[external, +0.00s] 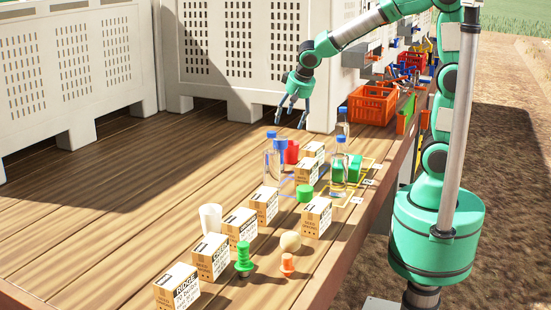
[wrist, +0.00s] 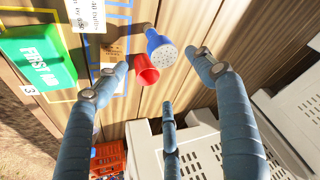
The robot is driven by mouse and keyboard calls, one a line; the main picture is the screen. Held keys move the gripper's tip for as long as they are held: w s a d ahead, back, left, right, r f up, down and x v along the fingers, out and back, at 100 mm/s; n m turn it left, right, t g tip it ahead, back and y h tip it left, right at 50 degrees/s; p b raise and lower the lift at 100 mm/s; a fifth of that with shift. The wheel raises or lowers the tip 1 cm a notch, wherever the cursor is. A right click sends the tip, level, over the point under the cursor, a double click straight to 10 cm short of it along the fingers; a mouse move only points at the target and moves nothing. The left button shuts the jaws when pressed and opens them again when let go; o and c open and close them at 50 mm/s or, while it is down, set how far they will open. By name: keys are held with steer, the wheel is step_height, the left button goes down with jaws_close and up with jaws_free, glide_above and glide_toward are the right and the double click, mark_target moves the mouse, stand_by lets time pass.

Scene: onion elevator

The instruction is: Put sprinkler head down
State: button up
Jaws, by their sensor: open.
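The sprinkler head (wrist: 167,53), blue with a pale perforated face, shows in the wrist view near the top middle, beside a red cup-like piece (wrist: 145,71). It lies beyond my fingertips, between the left and right fingers as seen from the wrist. I cannot tell whether it touches the red piece. My gripper (external: 292,113) is open above the wooden deck, its fingers pointing down, and no finger is closed on anything.
Clear bottles (external: 338,170), several small cartons (external: 264,205) and a green first-aid box (wrist: 38,58) crowd the deck's right side. A white crate (external: 245,55) stands behind my gripper, and an orange crate (external: 372,103) to its right. The deck's left side is clear.

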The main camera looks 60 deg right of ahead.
steer(key=s+r+n+y, duration=0.1)
steer(key=s+r+n, duration=0.2)
steer(key=s, duration=1)
steer(key=s+a+r+n+t+y, duration=0.1)
steer(key=s+r+n, duration=0.3)
steer(key=s, duration=1)
steer(key=shift+s+r+y, duration=0.3)
steer(key=shift+r, duration=0.4)
step_height(320, 180, down, 3)
steer(key=b, duration=0.2)
steer(key=shift+r+b, duration=0.2)
steer(key=shift+b, duration=0.1)
